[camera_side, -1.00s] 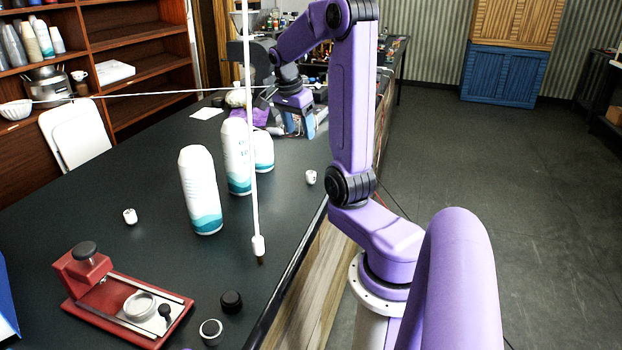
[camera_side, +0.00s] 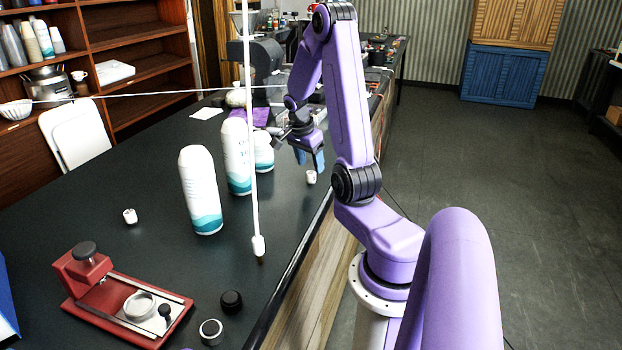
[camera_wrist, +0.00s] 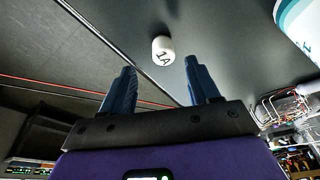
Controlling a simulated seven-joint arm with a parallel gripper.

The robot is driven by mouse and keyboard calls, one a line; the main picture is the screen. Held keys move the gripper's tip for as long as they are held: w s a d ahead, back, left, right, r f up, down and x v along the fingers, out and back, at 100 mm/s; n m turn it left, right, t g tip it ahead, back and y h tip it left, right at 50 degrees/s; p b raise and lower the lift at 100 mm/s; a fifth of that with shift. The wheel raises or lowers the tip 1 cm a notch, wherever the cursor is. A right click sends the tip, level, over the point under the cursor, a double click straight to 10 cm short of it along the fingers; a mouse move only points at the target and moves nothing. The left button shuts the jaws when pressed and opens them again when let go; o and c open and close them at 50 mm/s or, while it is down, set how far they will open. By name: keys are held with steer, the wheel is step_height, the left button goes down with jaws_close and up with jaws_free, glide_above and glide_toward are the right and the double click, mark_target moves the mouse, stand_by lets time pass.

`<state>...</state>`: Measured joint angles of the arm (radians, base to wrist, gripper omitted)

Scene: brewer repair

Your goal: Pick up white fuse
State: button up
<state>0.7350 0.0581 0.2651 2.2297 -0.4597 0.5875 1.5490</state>
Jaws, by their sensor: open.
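A small white fuse (camera_side: 311,177) stands on the dark table near its right edge. In the wrist view the white fuse (camera_wrist: 163,50) carries the mark "1A" and lies just beyond the gap between my fingertips. My gripper (camera_side: 309,163) is open and empty, a little above and behind this fuse in the side view. Its two blue fingers also show in the wrist view (camera_wrist: 158,78), apart from the fuse. A second small white piece (camera_side: 130,216) stands at the left of the table; its marking is too small to read.
White and teal bottles (camera_side: 202,190) stand left of the gripper. The table's right edge is close to the fuse.

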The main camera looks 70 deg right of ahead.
mark_target(311, 172)
steer(key=shift+w+x, duration=0.15)
steer(key=shift+x, duration=1.15)
steer(key=shift+w+x, duration=0.1)
steer(key=shift+x, duration=1.2)
jaws_close()
